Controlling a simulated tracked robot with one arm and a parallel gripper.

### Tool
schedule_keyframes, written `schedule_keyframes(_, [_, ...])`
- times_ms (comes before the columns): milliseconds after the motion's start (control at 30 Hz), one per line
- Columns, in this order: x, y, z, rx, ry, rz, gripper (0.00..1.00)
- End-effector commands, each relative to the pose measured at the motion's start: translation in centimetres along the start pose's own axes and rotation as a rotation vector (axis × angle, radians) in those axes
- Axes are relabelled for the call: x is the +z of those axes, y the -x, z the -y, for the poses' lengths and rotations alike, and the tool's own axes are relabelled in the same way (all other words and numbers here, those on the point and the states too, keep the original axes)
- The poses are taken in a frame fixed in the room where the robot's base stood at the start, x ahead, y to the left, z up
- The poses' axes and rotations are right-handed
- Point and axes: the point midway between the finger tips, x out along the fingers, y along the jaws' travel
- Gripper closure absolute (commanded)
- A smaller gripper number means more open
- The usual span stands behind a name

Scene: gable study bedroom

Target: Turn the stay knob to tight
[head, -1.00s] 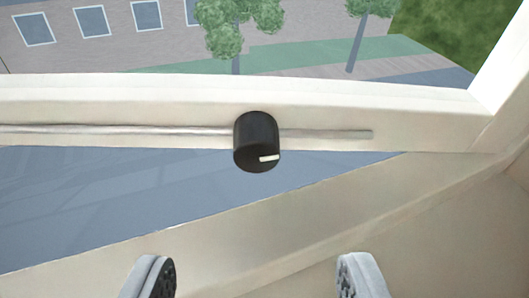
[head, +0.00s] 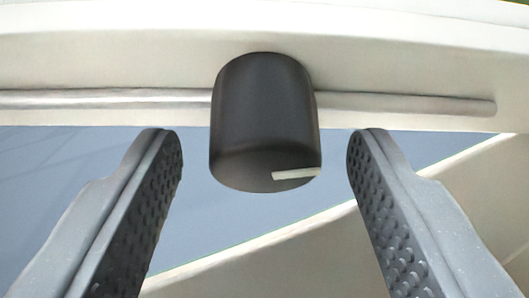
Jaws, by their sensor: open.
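The stay knob (head: 262,115) is a dark cylinder on the lower rail of the window frame, at the upper middle of the head view. A white pointer mark on its end face points to the right. A thin metal stay rod (head: 120,102) runs level behind the knob and sticks out to its right. My gripper (head: 265,145) is open. One finger is left of the knob and the other right of it, with a gap on each side. The fingertips appear near the height of the knob's lower half, and neither touches it.
The pale window frame rail (head: 400,55) spans the top of the view. A pale sloping sill (head: 260,262) runs below, rising to the right. Between them is the blue-grey open gap (head: 230,215) under the frame.

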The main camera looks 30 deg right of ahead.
Motion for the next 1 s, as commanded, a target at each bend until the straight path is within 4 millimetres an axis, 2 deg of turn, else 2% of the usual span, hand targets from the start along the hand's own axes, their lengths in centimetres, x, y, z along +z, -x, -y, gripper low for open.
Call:
schedule_keyframes(133, [-0.03,0.02,0.00,0.000,0.000,0.000,0.47])
schedule_keyframes(167, [-0.04,0.02,0.01,0.000,0.000,-0.001,0.53])
schedule_keyframes(300, [-0.05,0.03,0.02,0.000,-0.001,-0.001,0.92])
schedule_keyframes(667, [0.05,-0.04,-0.06,-0.008,-0.024,-0.002,0.91])
schedule_keyframes(1000, [0.31,-0.22,-0.13,-0.064,-0.158,-0.004,0.91])
